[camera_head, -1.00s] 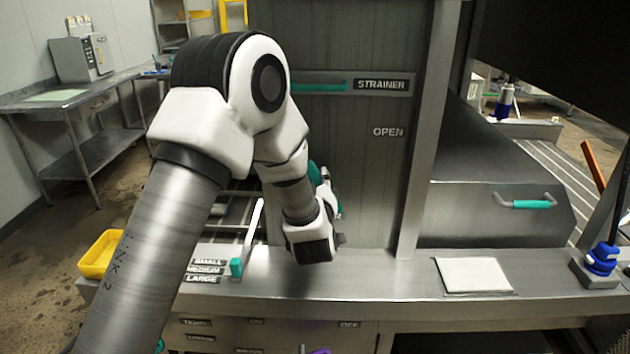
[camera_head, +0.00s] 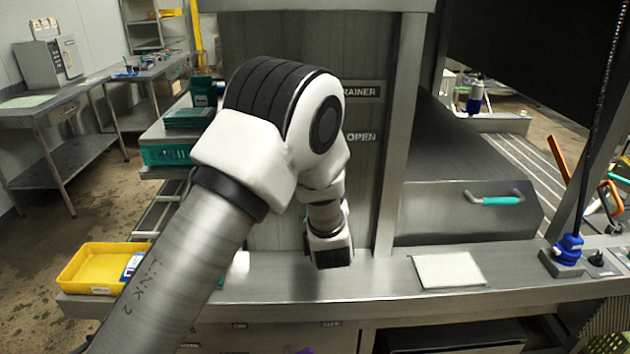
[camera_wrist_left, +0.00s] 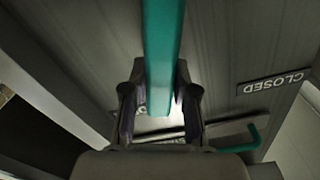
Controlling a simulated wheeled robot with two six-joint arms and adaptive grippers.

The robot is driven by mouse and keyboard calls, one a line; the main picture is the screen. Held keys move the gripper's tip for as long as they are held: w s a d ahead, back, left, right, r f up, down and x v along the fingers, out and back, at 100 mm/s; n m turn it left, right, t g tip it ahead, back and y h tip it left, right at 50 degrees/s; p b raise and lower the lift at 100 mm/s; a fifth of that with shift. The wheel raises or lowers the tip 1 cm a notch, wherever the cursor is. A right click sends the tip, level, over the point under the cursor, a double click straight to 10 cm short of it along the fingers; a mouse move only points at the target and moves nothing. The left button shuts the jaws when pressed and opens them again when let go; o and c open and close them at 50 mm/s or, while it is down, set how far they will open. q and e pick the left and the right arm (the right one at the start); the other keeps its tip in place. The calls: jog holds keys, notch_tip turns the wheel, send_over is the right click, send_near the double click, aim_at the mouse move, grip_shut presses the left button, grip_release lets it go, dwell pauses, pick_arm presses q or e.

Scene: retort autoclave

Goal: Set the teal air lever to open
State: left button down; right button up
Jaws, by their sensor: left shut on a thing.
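In the left wrist view, a teal lever (camera_wrist_left: 163,50) runs down from the top edge between the fingers of my left gripper (camera_wrist_left: 158,98). The fingers are shut on it. A plate reading CLOSED (camera_wrist_left: 273,84), upside down, is to its right, apart from the lever. Part of another label is behind the lever's lower end and cannot be read. In the head view my left arm reaches in front of the grey panel (camera_head: 270,45). It hides the lever and the fingers. A plate reading OPEN (camera_head: 361,137) shows on the panel, right of my arm.
A second teal handle (camera_wrist_left: 240,144) is close to the right finger in the wrist view. A grey metal ledge (camera_head: 300,285) runs below my arm, with a white sheet (camera_head: 449,270) on it. A yellow bin (camera_head: 98,268) is at left and a blue-booted joystick (camera_head: 567,250) at right.

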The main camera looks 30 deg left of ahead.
pick_arm(q)
jog(key=shift+w+d+f+m, duration=0.25)
jog(key=shift+d+m, duration=0.15)
jog(key=shift+m, duration=0.3)
jog(key=shift+w+d+f+m, duration=0.2)
jog(key=shift+d+m, duration=0.15)
jog(key=shift+m, duration=0.35)
jog(key=c, duration=0.9)
grip_release()
jog(key=shift+f, duration=0.1)
jog(key=v, duration=0.7)
jog(key=shift+s+d, duration=0.15)
jog(key=shift+s, duration=0.05)
